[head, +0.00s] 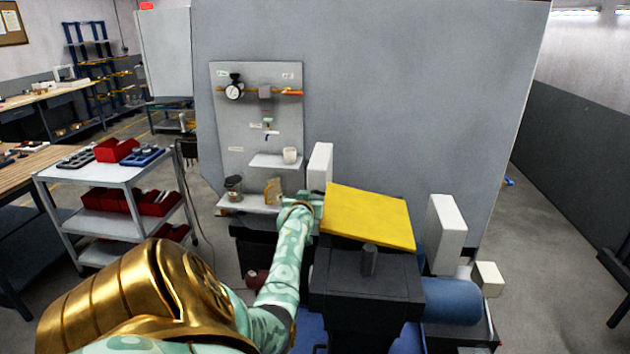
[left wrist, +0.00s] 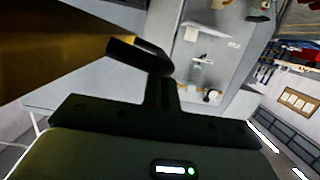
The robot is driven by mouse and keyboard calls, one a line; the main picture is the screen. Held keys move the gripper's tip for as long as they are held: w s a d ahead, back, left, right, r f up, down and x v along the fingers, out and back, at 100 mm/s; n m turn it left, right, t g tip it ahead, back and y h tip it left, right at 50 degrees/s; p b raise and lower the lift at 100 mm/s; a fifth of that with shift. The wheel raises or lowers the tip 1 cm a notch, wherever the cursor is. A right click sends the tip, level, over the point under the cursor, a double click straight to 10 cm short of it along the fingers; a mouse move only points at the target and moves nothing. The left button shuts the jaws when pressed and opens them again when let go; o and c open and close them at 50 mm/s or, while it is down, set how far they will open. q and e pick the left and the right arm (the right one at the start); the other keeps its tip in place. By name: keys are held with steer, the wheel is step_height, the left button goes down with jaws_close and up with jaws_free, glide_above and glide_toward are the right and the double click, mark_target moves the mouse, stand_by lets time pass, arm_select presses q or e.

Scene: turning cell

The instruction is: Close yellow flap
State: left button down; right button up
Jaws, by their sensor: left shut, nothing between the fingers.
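The yellow flap (head: 368,217) is a flat panel above the dark machine housing (head: 365,285) in the head view. It looks tilted, with its near edge lower than its far edge. My left gripper (head: 314,199) is at the flap's upper left corner, shut and empty. The flap partly hides its fingertips, and I cannot tell whether they touch it. In the left wrist view the flap's dim yellow face (left wrist: 50,50) fills the upper left, close beside the dark shut fingers (left wrist: 140,54). My right gripper is in neither view.
White upright blocks stand left (head: 320,166) and right (head: 446,233) of the flap. A blue cylinder (head: 452,300) lies at the lower right. A grey panel with a gauge (head: 234,92) is behind.

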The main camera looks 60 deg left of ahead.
arm_select(q)
step_height(320, 180, down, 7)
steer(key=n+b, duration=0.1)
steer(key=b, duration=0.1)
steer(key=shift+s+a+n+t+h+b, duration=0.25)
steer(key=shift+s+n+t+h+b, duration=0.1)
steer(key=shift+s+n, duration=0.1)
